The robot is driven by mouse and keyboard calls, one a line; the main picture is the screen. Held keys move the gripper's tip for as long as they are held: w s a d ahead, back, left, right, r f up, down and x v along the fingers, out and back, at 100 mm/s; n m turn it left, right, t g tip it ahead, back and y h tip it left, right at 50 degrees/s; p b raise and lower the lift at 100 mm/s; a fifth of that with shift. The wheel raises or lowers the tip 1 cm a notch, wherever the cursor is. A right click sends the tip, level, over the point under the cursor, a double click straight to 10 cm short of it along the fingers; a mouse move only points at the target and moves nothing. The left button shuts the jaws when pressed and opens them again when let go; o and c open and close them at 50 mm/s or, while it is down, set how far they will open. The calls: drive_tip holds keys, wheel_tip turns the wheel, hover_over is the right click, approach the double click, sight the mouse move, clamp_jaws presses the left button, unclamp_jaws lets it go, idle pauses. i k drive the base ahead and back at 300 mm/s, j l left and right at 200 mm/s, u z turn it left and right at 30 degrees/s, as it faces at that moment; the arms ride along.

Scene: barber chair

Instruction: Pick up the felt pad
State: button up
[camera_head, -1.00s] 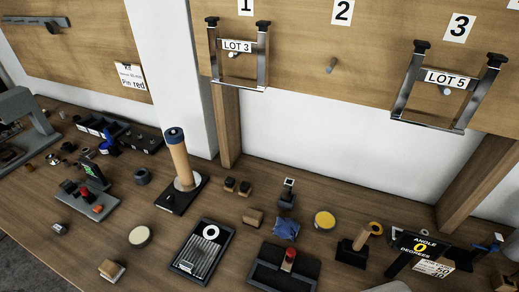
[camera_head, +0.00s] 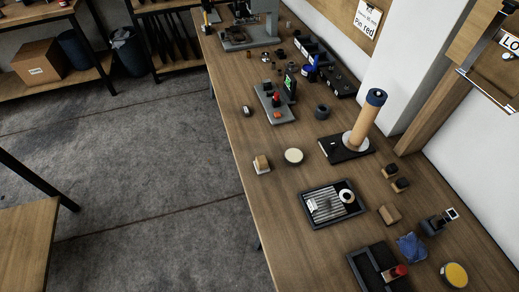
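I cannot tell for sure which thing is the felt pad. A round cream-topped disc (camera_head: 293,156) lies flat near the left edge of the workbench. Beside it, closer to the edge, sits a small tan block with a pale base (camera_head: 261,164). A round yellow-topped disc (camera_head: 455,274) lies at the lower right, and a crumpled blue cloth (camera_head: 411,247) lies to its left. My gripper is not in view.
A black tray with a ribbed insert and a white ring (camera_head: 333,203) is mid-bench (camera_head: 235,105). A tall tan roller (camera_head: 367,120) stands on a black plate. A dark holder with a red-ended piece (camera_head: 380,274) is in front. Open floor (camera_head: 150,190) lies left.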

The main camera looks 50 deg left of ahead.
sight(261, 164)
drive_tip(key=u, duration=1.2)
